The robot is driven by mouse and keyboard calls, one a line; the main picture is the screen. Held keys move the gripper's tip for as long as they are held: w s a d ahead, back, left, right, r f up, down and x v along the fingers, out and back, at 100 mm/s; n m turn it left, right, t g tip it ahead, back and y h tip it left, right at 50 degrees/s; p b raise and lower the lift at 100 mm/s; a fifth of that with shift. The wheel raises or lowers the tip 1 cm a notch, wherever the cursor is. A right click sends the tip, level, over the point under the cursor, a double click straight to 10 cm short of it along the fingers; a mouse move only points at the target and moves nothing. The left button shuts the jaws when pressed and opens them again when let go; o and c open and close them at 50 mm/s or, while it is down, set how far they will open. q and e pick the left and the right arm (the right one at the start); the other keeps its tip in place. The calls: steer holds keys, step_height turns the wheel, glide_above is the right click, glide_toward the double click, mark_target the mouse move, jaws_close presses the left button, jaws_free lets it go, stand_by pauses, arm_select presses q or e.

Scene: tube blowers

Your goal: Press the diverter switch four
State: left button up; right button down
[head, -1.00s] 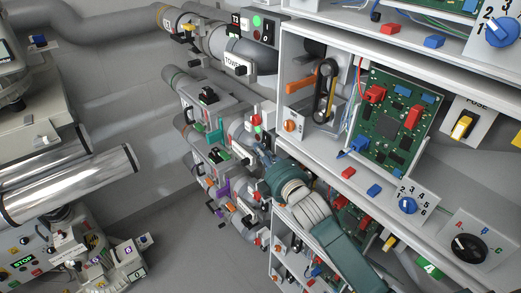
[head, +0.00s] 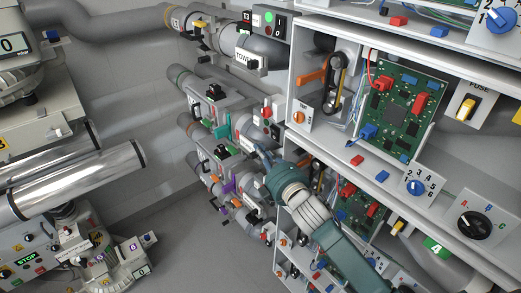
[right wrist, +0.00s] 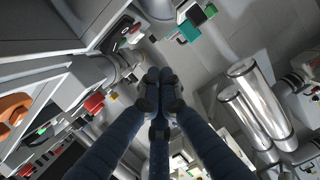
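My right gripper (head: 263,158) is beside the bank of grey pipes, left of the shelves. In the right wrist view its dark fingers (right wrist: 159,84) are drawn together at the tips, with nothing visible between them. Several switch boxes sit on the pipes, including one with a green part and black switch (head: 221,151), one with a teal part (head: 222,126) and one with a purple part (head: 229,186). Their numbers are too small to read, so I cannot tell which is diverter switch four. A green plate that seems to read 4 (head: 436,248) is at the lower right. My left gripper is not in view.
White shelves (head: 292,75) with a circuit board (head: 398,112), a blue dial (head: 415,187) and a black dial (head: 474,226) fill the right. Shiny cylinders (head: 85,175) and a STOP panel (head: 27,257) stand left. Grey floor (head: 190,250) between is clear.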

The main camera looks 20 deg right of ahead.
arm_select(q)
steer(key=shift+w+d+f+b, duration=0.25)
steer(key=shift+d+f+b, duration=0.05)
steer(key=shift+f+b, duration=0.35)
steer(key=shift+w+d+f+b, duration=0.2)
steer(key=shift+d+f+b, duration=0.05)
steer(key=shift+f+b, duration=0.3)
arm_select(e)
steer(key=s+d, duration=0.2)
steer(key=s, duration=0.6)
steer(key=shift+f, duration=0.25)
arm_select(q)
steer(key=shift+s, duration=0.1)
arm_select(e)
steer(key=shift+s, duration=0.15)
